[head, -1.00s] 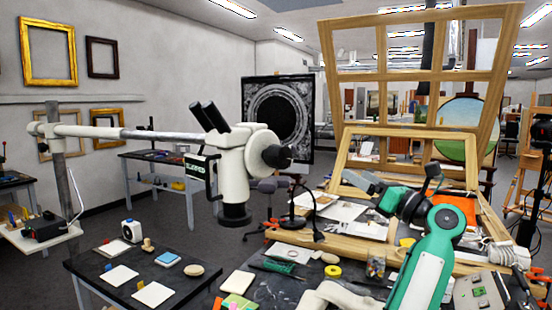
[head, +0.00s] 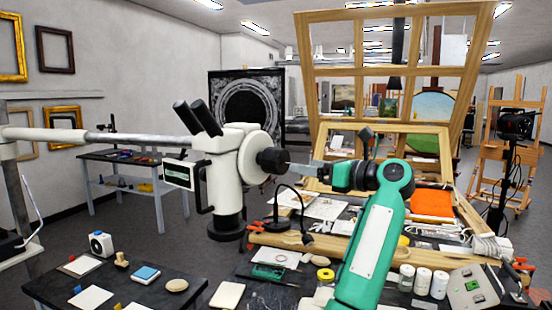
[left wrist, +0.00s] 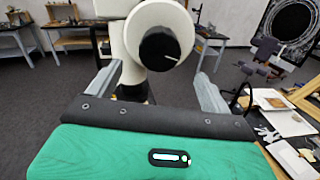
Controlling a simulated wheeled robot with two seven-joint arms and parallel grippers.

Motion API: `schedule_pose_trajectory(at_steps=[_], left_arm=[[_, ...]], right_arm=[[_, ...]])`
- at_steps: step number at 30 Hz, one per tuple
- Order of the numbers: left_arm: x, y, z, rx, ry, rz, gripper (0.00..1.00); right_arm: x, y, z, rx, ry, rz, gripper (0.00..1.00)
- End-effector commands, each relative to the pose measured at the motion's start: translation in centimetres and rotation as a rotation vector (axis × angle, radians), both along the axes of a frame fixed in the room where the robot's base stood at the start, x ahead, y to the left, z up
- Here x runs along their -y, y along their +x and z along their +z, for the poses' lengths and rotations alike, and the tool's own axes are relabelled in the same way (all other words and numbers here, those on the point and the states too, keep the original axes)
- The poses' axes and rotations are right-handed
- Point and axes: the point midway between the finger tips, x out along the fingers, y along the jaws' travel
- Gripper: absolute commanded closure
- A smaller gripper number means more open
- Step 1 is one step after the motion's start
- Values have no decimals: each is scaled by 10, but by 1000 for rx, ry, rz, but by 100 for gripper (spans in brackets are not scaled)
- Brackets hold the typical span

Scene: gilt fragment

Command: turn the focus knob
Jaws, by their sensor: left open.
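The focus knob (head: 272,160) is a black round knob on the right side of the white microscope head (head: 224,172). It also shows in the left wrist view (left wrist: 166,48), facing me, with a white line on its face. My left gripper (head: 296,168) is on the right of the knob and points at it. In the left wrist view the two grey fingers (left wrist: 158,74) are spread wide, one on each side of the knob. Nothing is held, and the fingers appear clear of the knob. My right gripper is not in view.
The microscope hangs on a long white boom (head: 80,136) from the left. A dark table (head: 125,285) with small items is below. A cluttered bench with a wooden frame (head: 385,129) and white jars (head: 422,281) stands on the right.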

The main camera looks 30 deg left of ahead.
Motion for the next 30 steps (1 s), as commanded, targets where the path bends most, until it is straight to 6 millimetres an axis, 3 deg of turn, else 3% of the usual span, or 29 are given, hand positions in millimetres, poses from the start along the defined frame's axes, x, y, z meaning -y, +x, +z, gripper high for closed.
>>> schedule_pose_trajectory(at_steps=[5,12,18,26,27,30], left_arm=[[-42,0,4,-1,3,6,17],[-82,2,3,-1,1,4,17],[-96,3,1,-1,1,1,17],[-97,3,0,-1,1,1,17],[-97,3,0,-1,1,1,19],[-97,3,0,-1,0,1,39]], right_arm=[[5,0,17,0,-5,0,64],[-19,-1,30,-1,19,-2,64],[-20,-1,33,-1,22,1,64],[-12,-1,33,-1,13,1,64],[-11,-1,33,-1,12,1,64],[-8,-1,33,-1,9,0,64]])
